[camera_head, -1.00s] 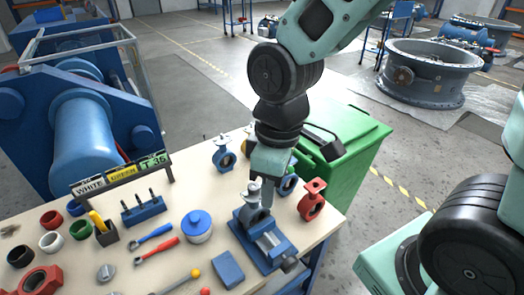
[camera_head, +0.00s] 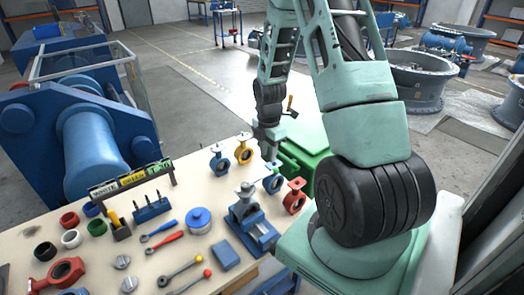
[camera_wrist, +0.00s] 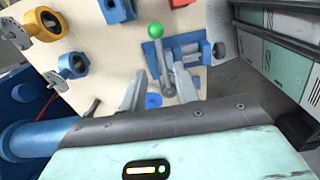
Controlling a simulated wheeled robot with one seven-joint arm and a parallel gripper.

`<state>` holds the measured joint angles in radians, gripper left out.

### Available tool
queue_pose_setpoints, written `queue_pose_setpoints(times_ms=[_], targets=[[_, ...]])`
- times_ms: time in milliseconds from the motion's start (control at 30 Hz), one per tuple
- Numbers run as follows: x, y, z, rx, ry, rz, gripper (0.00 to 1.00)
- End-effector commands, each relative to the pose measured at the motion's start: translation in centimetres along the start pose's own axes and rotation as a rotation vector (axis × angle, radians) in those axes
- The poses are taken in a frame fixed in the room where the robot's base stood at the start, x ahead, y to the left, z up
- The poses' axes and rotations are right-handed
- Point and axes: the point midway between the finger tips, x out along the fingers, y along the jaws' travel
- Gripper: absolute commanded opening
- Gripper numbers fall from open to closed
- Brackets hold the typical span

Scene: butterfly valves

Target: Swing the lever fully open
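A grey butterfly valve (camera_head: 247,197) stands in a blue vise (camera_head: 252,232) near the table's right edge. In the wrist view the vise (camera_wrist: 187,48) lies beyond my fingers. A grey lever (camera_wrist: 165,65) with a green ball knob (camera_wrist: 155,30) runs across it, the knob farther from me. In the head view the lever and knob cannot be made out. My gripper (camera_wrist: 159,72) is open, its two fingers apart, with the lever's near end appearing between them. I cannot tell whether they touch it. In the head view my gripper (camera_head: 269,152) is behind the vise, its fingertips hard to see.
Yellow (camera_head: 243,150), blue (camera_head: 220,160) and red (camera_head: 294,197) valves stand around the vise. A blue-lidded jar (camera_head: 199,218) and a blue block (camera_head: 225,255) are left of it. A green bin (camera_head: 303,160) stands behind the table's right edge.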

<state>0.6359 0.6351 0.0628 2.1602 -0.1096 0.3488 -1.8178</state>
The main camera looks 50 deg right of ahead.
Motion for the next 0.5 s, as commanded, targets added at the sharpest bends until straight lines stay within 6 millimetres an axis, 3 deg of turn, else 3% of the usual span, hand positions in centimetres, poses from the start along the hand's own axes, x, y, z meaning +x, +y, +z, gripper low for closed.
queue_pose_setpoints(times_ms=[500], targets=[[5.8,0.0,-0.1,0.000,0.001,-0.002,0.31]])
